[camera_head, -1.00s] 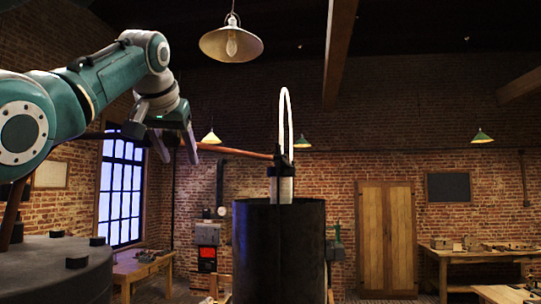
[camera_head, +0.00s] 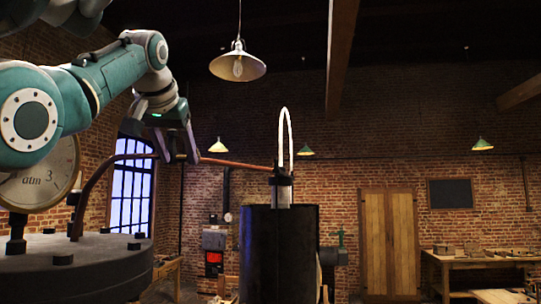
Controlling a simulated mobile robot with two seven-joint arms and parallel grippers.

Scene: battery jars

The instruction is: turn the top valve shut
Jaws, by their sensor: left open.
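My left gripper (camera_head: 180,158) hangs at upper left with its two fingers pointing down and apart. A copper pipe (camera_head: 235,163) runs from the lidded vessel at left, past the fingers, to a metal fitting (camera_head: 282,188) on top of a dark cylinder (camera_head: 280,255). The picture does not show whether the fingers touch the pipe. A white looped tube (camera_head: 284,130) rises from the fitting. I cannot make out a clear valve handle there. A small green part (camera_head: 340,238) stands at the cylinder's right side. My right gripper is not in view.
A grey bolted vessel lid (camera_head: 85,262) and a round gauge (camera_head: 42,178) marked "atm" fill the lower left. A lamp (camera_head: 238,65) hangs above centre. A workbench (camera_head: 470,258) stands at far right, beside a wooden door (camera_head: 388,240).

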